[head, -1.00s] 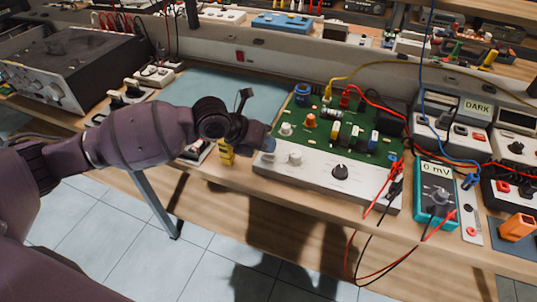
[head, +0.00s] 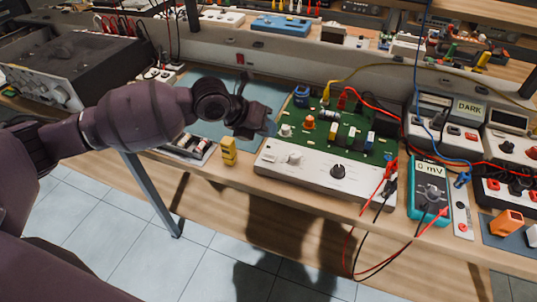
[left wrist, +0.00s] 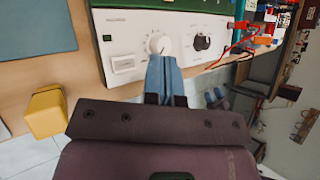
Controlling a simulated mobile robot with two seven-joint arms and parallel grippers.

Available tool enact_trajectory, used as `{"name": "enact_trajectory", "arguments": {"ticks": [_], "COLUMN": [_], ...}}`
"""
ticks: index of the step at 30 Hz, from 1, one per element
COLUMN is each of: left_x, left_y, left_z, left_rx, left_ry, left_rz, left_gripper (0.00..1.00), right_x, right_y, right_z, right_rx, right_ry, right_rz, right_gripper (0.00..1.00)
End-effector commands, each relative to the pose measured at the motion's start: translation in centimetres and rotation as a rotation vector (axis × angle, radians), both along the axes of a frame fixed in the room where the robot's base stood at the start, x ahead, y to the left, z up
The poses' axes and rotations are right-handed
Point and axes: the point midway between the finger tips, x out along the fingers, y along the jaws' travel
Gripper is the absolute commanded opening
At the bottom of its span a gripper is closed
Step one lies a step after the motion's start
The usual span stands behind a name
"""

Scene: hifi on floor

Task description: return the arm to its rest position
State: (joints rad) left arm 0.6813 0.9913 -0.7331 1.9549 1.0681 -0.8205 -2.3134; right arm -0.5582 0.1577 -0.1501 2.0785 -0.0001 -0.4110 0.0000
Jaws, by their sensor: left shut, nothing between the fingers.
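My left arm comes in from the left in the head view, bent over the bench front. Its gripper (head: 268,122) is near the left edge of the green circuit board unit (head: 352,140). In the left wrist view the blue fingers (left wrist: 165,75) are together with nothing between them. They overlap the lower edge of the unit's white front panel (left wrist: 125,38) in the picture, below a white knob (left wrist: 158,42). Whether they touch the panel I cannot tell; in the head view they look raised above the bench. My right gripper is in neither view.
A yellow block (head: 228,151) stands left of the unit, beside a small tray (head: 187,147). A teal multimeter (head: 429,189) with red and black leads is at the right. A large dark instrument (head: 80,65) is at the back left. A blue mat (head: 212,132) lies under my arm.

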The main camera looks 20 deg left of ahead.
Motion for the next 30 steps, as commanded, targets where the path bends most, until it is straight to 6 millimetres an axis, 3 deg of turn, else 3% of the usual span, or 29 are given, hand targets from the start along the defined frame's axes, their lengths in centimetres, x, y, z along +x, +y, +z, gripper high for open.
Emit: {"name": "enact_trajectory", "arguments": {"ticks": [17,23,30], "left_x": [-0.3,-3.8,-10.0], "left_y": [-0.2,-1.8,-3.1], "left_z": [-0.1,-3.3,-7.6], "left_rx": [-0.008,-0.098,-0.28], "left_ry": [0.014,0.164,0.443], "left_rz": [0.009,0.15,0.52], "left_gripper": [0.0,0.0,0.0], "right_x": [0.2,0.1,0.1], "right_y": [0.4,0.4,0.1], "right_z": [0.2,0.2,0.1], "right_rx": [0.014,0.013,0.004], "right_ry": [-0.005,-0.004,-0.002], "right_rz": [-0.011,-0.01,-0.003], "right_gripper": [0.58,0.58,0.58]}}
